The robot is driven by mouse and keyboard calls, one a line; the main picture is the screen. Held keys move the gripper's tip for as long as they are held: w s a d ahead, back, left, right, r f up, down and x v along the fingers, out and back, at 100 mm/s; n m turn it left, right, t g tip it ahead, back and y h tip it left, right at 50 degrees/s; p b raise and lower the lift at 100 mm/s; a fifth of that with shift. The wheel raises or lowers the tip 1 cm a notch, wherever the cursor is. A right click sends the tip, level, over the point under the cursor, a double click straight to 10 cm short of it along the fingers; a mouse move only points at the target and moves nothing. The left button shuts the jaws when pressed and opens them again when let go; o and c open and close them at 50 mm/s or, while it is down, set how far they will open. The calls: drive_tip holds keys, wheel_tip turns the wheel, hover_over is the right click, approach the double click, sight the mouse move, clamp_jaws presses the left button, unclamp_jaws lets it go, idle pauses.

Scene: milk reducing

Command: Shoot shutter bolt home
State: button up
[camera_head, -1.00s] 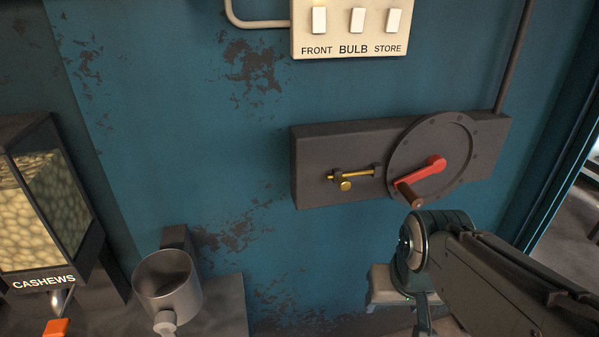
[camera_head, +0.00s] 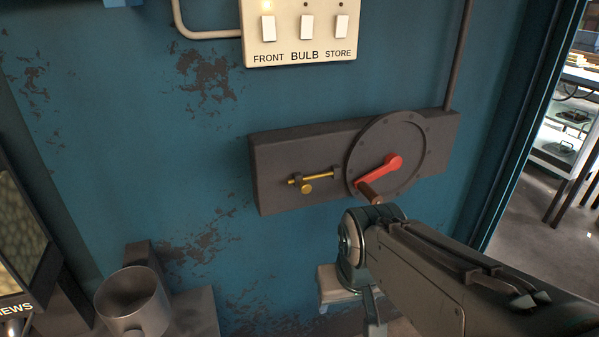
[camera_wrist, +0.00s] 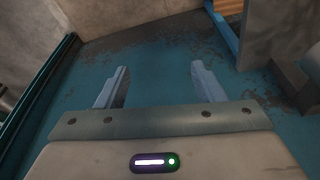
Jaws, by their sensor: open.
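The brass shutter bolt (camera_head: 314,178) lies roughly level on the front of a dark metal box (camera_head: 276,149) on the blue wall, with a round knob (camera_head: 307,187) hanging below its bar. To its right on the same box is a round plate with a red crank (camera_head: 380,170) and a brown handle. In the wrist view my gripper (camera_wrist: 158,82) is open, its two fingers apart with nothing between them. It faces worn blue paint. In the head view my arm reaches in from the lower right, below the box; the fingers cannot be made out there. The bolt does not show in the wrist view.
A switch panel (camera_head: 300,56) labelled FRONT, BULB and STORE is above the box. A metal cup (camera_head: 133,303) and a nut dispenser (camera_head: 22,235) stand at lower left. A doorway opens at right. The wall left of the bolt is bare.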

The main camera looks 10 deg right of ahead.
drive_tip(key=shift+r, duration=0.1)
drive_tip(key=c, duration=0.5)
drive_tip(key=shift+w+a+r+h+p, duration=0.15)
drive_tip(key=shift+w+r+h+p, duration=0.35)
drive_tip(key=shift+w+r, duration=0.55)
clamp_jaws()
drive_tip(key=w+a+r+n+t+h+p, duration=0.1)
drive_tip(key=w+a+r+t+h+p, duration=0.1)
drive_tip(key=w+a+r+p, duration=0.5)
drive_tip(key=w+a+r+h, duration=0.1)
drive_tip(key=w+a+r, duration=0.4)
drive_tip(key=w+r, duration=0.3)
drive_tip(key=shift+w+a+n+t, duration=0.3)
drive_tip(key=shift+w+n, duration=0.1)
drive_tip(key=shift+w, duration=0.2)
